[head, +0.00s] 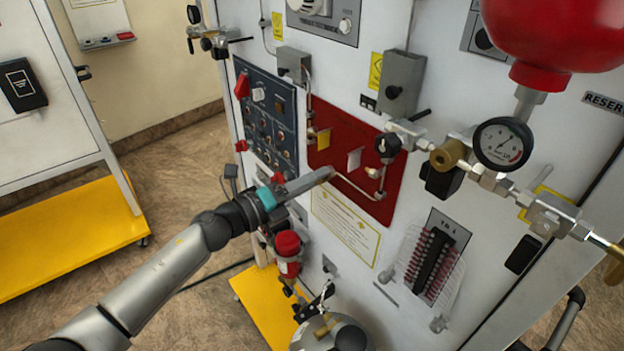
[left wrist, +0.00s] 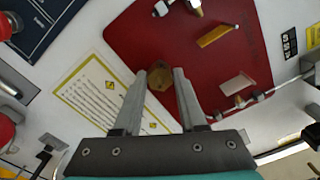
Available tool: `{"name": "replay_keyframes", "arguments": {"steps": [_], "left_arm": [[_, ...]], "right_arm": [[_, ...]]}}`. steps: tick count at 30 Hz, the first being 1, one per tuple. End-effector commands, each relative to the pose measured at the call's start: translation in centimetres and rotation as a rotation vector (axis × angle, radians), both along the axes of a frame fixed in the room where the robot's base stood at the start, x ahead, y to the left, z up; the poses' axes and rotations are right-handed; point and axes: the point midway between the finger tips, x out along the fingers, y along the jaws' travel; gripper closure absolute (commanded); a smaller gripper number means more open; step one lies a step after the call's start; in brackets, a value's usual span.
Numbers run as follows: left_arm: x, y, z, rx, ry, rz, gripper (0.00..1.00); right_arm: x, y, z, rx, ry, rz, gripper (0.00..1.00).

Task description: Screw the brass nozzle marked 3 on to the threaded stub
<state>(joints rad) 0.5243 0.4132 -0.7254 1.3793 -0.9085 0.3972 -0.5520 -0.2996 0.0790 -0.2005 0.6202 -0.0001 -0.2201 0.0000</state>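In the left wrist view a brass six-sided nozzle (left wrist: 160,77) sits between the tips of my left gripper (left wrist: 160,82), its sides meeting both fingers. Its mark cannot be read. In the head view the left gripper (head: 325,176) reaches in front of the lower left part of the red panel (head: 338,122), which also fills the top of the left wrist view (left wrist: 190,60). The fingers overlap there and the nozzle is hardly seen. A bent pipe (head: 350,187) runs along the panel's lower edge. I cannot make out the threaded stub for certain. My right gripper is not in view.
A yellow tag (head: 323,139) and a white tag (head: 354,158) stand out from the panel. A blue switch panel (head: 262,120) is left of it. A gauge (head: 502,144) and valves project at right. A red-capped fitting (head: 288,245) is below the arm.

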Motion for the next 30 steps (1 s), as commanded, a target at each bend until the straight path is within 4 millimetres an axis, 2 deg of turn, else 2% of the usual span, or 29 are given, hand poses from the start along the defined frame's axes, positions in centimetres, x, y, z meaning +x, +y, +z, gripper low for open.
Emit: {"name": "replay_keyframes", "arguments": {"steps": [1,10,16,23,30], "left_arm": [[0.0,0.0,0.0,0.000,0.000,0.000,0.66],[0.0,0.0,0.0,0.000,0.000,0.000,1.00],[0.0,0.0,-0.1,0.013,-0.019,0.000,1.00],[0.0,0.0,-0.2,0.159,-0.220,-0.001,1.00],[0.0,0.0,0.0,0.178,-0.245,0.000,1.00]], "right_arm": [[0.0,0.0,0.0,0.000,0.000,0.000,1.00],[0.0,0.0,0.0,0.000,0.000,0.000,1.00],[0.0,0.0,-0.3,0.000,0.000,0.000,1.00],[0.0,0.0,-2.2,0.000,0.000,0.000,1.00],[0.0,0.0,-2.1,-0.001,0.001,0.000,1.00]]}}
